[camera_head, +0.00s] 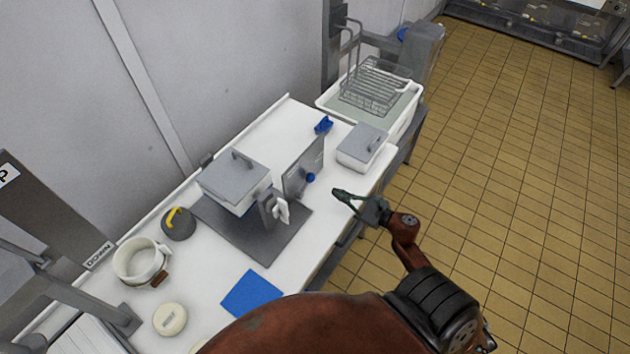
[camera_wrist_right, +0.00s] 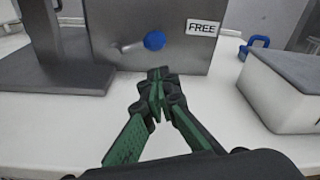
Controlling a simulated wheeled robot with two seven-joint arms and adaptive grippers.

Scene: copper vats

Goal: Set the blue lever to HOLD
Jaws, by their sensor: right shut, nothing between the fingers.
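The lever shows as a round blue knob (camera_head: 311,178) on the face of an upright grey panel (camera_head: 296,183) on the white table. In the right wrist view the blue knob (camera_wrist_right: 154,41) sits at the end of a short metal rod that points right. A white label reading FREE (camera_wrist_right: 202,28) is right of the knob; no HOLD label is readable. My right gripper (camera_head: 337,193) is shut and empty, to the right of the panel near the table's edge. In the right wrist view its fingertips (camera_wrist_right: 158,74) are just below the knob, apparently apart from it. My left gripper is out of view.
A grey-lidded white box (camera_head: 362,147) stands right of the panel. Another lidded box (camera_head: 234,180) is on its left, by a dark grey plate (camera_head: 262,243). A blue clip-like object (camera_head: 323,125) lies behind. A wire rack in a tub (camera_head: 410,101) is at the far end.

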